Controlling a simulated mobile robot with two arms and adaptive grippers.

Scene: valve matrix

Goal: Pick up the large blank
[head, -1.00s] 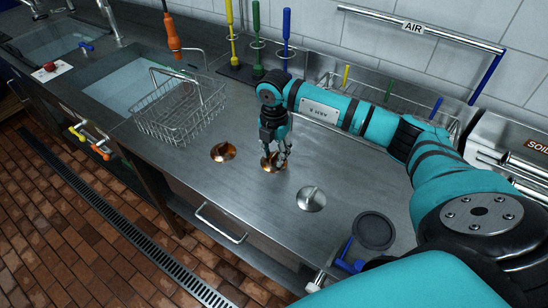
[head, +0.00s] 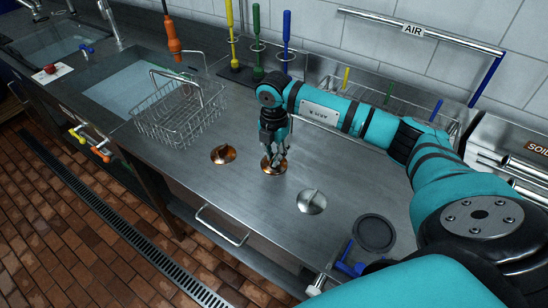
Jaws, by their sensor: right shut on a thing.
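Several round discs lie on the steel counter. A copper disc (head: 223,154) with a raised grip lies at the left. Another copper disc (head: 266,167) is right below my right gripper (head: 276,159). My right gripper points down and is shut on this disc's raised grip, which the fingers mostly hide. The disc appears to be at counter level; I cannot tell whether it is lifted. A silver disc (head: 312,202) with a raised grip lies to the right. The discs look close in size, and no label tells which is the large blank. My left gripper is not in view.
A wire basket (head: 178,112) stands left of the discs, beside the sink (head: 130,84). A dark round disc (head: 375,232) lies near the front right. Coloured upright tools (head: 257,40) and a wire rack (head: 400,100) are at the back. The counter around the discs is clear.

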